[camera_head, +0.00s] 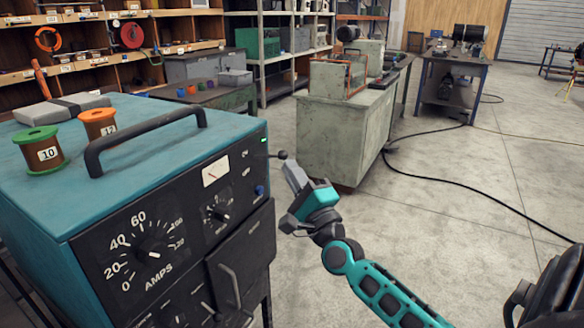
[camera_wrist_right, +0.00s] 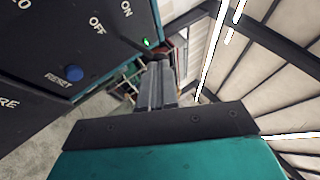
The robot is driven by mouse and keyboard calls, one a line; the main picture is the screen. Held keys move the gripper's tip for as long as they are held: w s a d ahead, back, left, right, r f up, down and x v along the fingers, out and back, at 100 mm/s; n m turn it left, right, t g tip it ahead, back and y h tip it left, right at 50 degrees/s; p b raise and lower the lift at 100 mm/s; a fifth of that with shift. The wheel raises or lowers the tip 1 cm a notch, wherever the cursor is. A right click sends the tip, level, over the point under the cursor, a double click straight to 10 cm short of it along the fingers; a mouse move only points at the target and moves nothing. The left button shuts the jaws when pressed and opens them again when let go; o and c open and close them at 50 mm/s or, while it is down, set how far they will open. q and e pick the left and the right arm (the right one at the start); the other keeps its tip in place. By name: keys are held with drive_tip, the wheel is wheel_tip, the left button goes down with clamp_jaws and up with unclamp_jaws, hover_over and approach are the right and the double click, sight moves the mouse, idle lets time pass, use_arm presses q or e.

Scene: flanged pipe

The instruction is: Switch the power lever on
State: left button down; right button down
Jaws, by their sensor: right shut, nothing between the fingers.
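The power lever (camera_head: 282,155) is a thin dark rod with a round knob. It sticks out from the front of the teal welding machine (camera_head: 60,205), near the upper right corner of its black panel. My right gripper (camera_head: 290,165) is shut and empty, its fingertips just below the knob; I cannot tell if they touch. In the wrist view the shut fingers (camera_wrist_right: 155,70) point at a dark shape, probably the knob (camera_wrist_right: 160,57). ON and OFF labels (camera_wrist_right: 97,25) and a lit green lamp (camera_wrist_right: 147,42) show beside it. My left gripper is out of view.
A carry handle (camera_head: 145,135), a green spool (camera_head: 40,150) and an orange spool (camera_head: 98,124) are on top of the machine. A blue button (camera_head: 260,190) is on its panel. A grey-green cabinet (camera_head: 345,135) stands behind. The floor (camera_head: 450,220) to the right is mostly clear, with a black cable.

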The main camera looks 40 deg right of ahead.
drive_tip(key=shift+w+r, duration=0.1)
drive_tip(key=shift+w, duration=0.15)
